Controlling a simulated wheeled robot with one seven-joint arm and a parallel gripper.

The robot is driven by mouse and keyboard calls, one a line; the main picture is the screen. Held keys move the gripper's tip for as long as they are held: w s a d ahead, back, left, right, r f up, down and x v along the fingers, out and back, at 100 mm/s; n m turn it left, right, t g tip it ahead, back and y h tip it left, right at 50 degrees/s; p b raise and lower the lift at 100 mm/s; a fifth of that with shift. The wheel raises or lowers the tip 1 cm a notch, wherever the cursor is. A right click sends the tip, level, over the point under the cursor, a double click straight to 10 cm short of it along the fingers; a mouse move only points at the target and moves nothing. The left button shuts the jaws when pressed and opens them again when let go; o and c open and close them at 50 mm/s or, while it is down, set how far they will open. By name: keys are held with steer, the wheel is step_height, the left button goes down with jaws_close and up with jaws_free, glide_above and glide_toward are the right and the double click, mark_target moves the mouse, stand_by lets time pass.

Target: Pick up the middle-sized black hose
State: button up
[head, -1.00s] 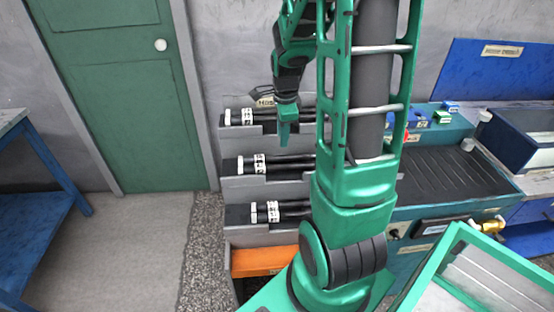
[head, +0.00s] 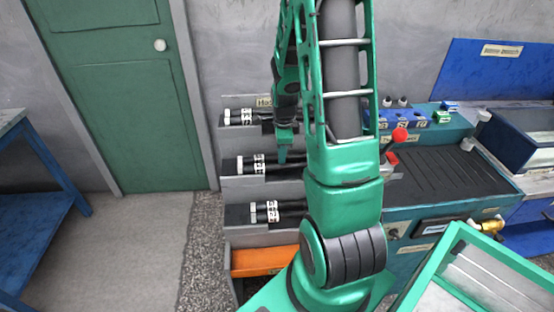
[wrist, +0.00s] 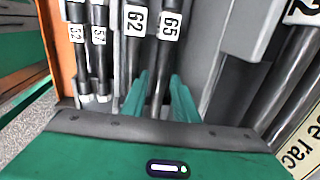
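The hose rack (head: 238,186) has three stepped tiers, each with black hoses with white labels and end fittings. The middle tier's hoses (head: 258,164) show just left of my gripper (head: 284,155), which points down over that tier. In the wrist view, two middle hoses carry labels 62 (wrist: 135,22) and 65 (wrist: 169,28). My gripper (wrist: 162,95) is open, its green fingers on either side of the 65 hose; I cannot tell whether they reach its depth. Thinner hoses labelled 52 and 57 (wrist: 98,40) lie to the left, thicker ones (wrist: 290,80) to the right.
A workbench (head: 450,170) with a red-knobbed lever (head: 399,135) and small blue blocks stands right of my arm. An orange bin (head: 265,261) sits below the rack. The rack's grey dividers (wrist: 240,25) rise close to the fingers. Floor at left is clear.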

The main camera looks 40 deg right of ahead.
steer(key=shift+w+d+f, duration=0.1)
steer(key=shift+f, duration=0.7)
jaws_close()
steer(key=shift+r, duration=0.15)
